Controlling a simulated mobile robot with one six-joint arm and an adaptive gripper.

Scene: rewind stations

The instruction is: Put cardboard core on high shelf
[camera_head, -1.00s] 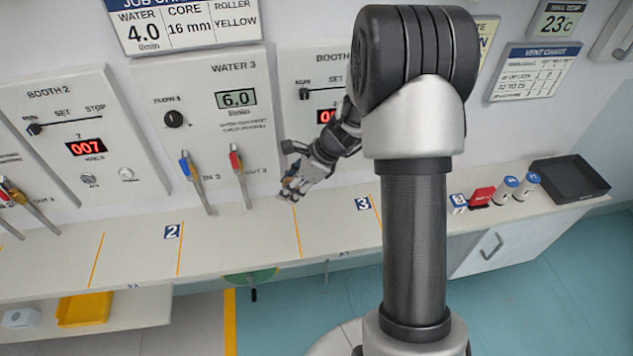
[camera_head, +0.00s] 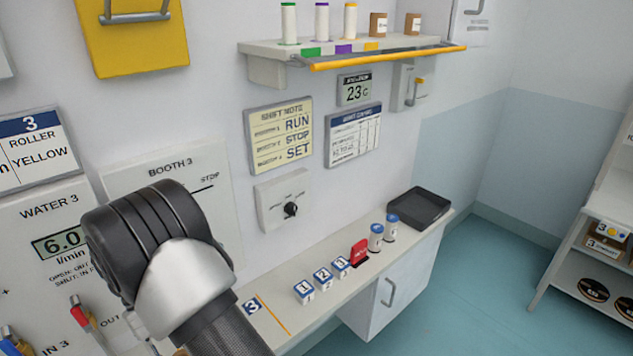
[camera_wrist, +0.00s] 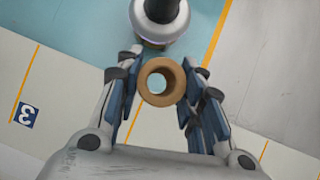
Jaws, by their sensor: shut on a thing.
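The cardboard core (camera_wrist: 146,84) is a short brown tube, seen end-on in the wrist view. My gripper (camera_wrist: 161,70) is shut on it, with a blue-padded finger on either side. The high shelf (camera_head: 266,49) is on the wall at the top of the head view, with an orange front edge. On it stand several white rolls with green, purple and yellow bands, and two small brown pieces (camera_head: 378,25) to their right. My gripper and the held core are outside the head view.
Below the shelf, a counter (camera_head: 330,297) holds several labelled blocks, a red block (camera_head: 360,252), two white cylinders (camera_head: 376,238) and a black tray (camera_head: 419,208). A rack (camera_head: 605,210) stands at the far right. Floor (camera_head: 475,275) between is clear.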

